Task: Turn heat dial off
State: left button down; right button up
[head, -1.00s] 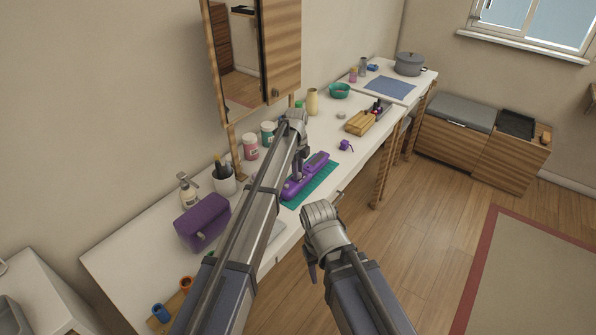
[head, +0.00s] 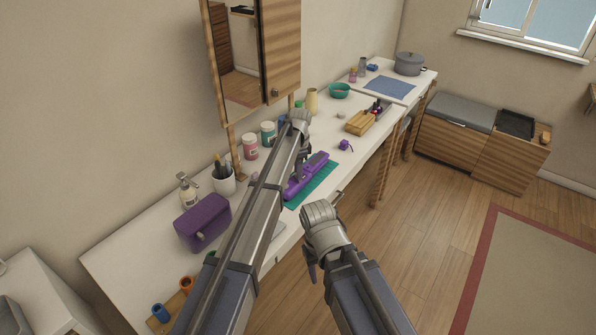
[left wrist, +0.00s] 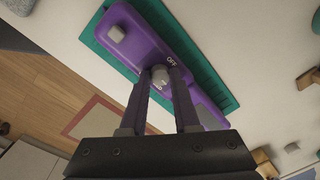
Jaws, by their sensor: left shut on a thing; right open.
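A long purple device (head: 318,164) lies on a green mat (head: 320,183) on the white counter. In the left wrist view the purple device (left wrist: 150,42) has a small round grey dial (left wrist: 160,78) and an "OFF" mark beside it. My left gripper (left wrist: 163,84) is shut on the dial, with a finger on each side. In the head view my left gripper (head: 302,168) is over the device, and its wrist hides the dial. My right gripper (head: 311,272) is open and empty, off the counter's front edge.
A purple bag (head: 203,222), a soap bottle (head: 187,190) and a brush cup (head: 223,180) stand at the left. Jars (head: 250,147) line the wall. A wooden box (head: 361,122) and a small purple item (head: 346,145) lie further along. A mirror cabinet (head: 250,60) hangs above.

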pick_arm(q)
jog(key=n, duration=0.4)
jog(key=shift+n, duration=0.3)
jog(key=n, duration=0.4)
jog(key=shift+d+n, duration=0.1)
jog(key=shift+n, duration=0.2)
jog(key=n, duration=0.4)
jog(key=shift+n+g, duration=0.3)
jog(key=n, duration=0.4)
jog(key=shift+w+n, duration=0.1)
jog(key=shift+n, duration=0.3)
jog(key=c, duration=0.6)
grip_release()
jog(key=shift+c, duration=0.2)
jog(key=shift+r, duration=0.1)
